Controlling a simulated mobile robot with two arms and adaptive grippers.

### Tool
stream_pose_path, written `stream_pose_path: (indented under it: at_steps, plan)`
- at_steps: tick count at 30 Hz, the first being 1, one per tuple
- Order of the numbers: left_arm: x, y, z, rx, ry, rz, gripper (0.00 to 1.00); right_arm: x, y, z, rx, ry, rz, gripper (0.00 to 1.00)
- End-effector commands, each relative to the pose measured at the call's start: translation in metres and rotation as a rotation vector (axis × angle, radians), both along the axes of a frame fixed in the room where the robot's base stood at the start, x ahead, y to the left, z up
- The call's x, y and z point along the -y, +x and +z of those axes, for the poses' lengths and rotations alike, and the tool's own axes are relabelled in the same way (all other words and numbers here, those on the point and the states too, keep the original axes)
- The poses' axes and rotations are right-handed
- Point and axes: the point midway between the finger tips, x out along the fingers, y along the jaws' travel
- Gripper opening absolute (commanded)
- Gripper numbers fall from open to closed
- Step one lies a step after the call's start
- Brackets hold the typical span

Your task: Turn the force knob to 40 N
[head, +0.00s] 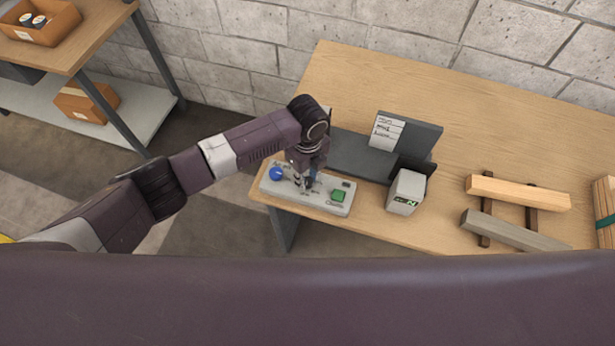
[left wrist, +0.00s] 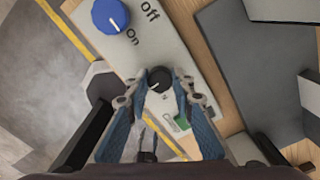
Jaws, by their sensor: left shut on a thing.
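The pale control panel (head: 268,187) lies at the front left of the wooden table; it also shows in the left wrist view (left wrist: 172,42). My left gripper (head: 302,184) points down over the panel's middle. In the left wrist view its fingertips (left wrist: 160,86) are shut on the small black force knob (left wrist: 159,76), one on each side. A pale mark on the knob points toward the lower left of that view. The scale around the knob is too small and covered to read. My right gripper is not in view.
A blue knob (left wrist: 110,15) marked on and off sits on the panel's left end, and a green button (head: 337,195) on its right. A small display box (head: 406,191) and a dark grey plate (head: 355,155) with a paper card stand nearby. Wooden bars (head: 518,192) lie at right.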

Motion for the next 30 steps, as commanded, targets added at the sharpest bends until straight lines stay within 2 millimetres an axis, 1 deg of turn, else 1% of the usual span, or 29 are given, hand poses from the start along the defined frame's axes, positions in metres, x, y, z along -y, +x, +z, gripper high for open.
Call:
stream_pose_path:
  at_steps: [7, 19, 20, 21, 24, 30]
  plan:
    - [0.0002, 0.0015, 0.0013, 0.003, -0.001, -0.043, 0.0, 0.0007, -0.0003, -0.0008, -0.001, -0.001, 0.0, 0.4]
    - [0.0001, 0.0018, 0.0016, 0.003, -0.001, -0.047, 0.0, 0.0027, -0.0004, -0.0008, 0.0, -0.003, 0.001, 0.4]
    - [0.0001, 0.0018, 0.0016, 0.003, -0.001, -0.047, 0.26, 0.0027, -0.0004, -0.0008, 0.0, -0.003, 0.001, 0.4]
    - [0.0001, 0.0018, 0.0016, 0.003, -0.001, -0.047, 0.3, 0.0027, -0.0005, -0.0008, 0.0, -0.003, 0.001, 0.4]
    - [0.0001, 0.0014, 0.0013, 0.003, 0.0, -0.047, 0.4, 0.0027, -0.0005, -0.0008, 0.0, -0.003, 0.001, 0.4]
    - [0.0001, 0.0007, 0.0007, 0.001, 0.0, -0.047, 0.4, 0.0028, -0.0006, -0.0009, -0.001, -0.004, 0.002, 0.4]
